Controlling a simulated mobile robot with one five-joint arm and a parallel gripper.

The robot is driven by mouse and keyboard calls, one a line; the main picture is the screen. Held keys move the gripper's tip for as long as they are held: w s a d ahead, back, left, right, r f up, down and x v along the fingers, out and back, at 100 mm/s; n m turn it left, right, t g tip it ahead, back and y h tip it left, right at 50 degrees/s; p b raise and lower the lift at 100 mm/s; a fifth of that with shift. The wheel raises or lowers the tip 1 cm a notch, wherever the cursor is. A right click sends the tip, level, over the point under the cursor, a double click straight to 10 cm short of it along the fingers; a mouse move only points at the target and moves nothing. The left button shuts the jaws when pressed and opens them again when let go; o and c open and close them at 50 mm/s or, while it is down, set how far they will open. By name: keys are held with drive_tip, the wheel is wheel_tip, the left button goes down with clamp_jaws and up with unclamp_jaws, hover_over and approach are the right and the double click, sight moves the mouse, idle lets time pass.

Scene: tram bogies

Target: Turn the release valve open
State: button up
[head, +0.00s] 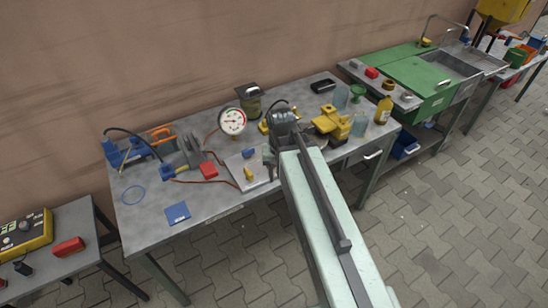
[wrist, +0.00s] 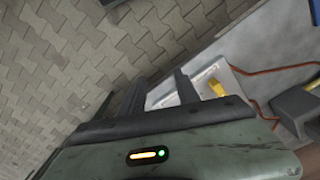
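A pale plate (head: 262,174) lies on the grey workbench (head: 140,215) and bears a small yellow lever (head: 249,173), which looks like the release valve's handle, and a blue part (head: 249,153). In the wrist view, the yellow lever (wrist: 216,88) shows on the plate (wrist: 236,77), to the right of my fingers. My gripper (wrist: 160,80) has its two dark fingers apart with nothing between them. In the head view, it is over the bench to the right of the lever, partly hidden by my arm. The lever's exact setting is hard to tell.
A red block (head: 208,171) and blue vice-like tool (head: 125,153) are left. A yellow machine (head: 333,122) and yellow bottle (head: 383,110) stand right. The bench's front left is mostly clear.

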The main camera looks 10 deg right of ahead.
drive_tip(key=w+r+m, duration=0.1)
drive_tip(key=w+m, duration=0.3)
drive_tip(key=w+m+p, duration=0.1)
drive_tip(key=w+m, duration=0.3)
drive_tip(key=w+r+m+p, duration=0.1)
drive_tip(key=w+m, duration=0.3)
drive_tip(key=shift+w+r, duration=0.3)
drive_tip(key=shift+r, duration=0.05)
drive_tip(key=shift+w+m, duration=0.1)
drive_tip(key=shift+m, duration=0.2)
wheel_tip(320, 180, down, 8)
drive_tip(key=b, duration=0.8)
drive_tip(key=shift+r, duration=0.1)
clamp_jaws()
drive_tip(key=shift+d, duration=0.2)
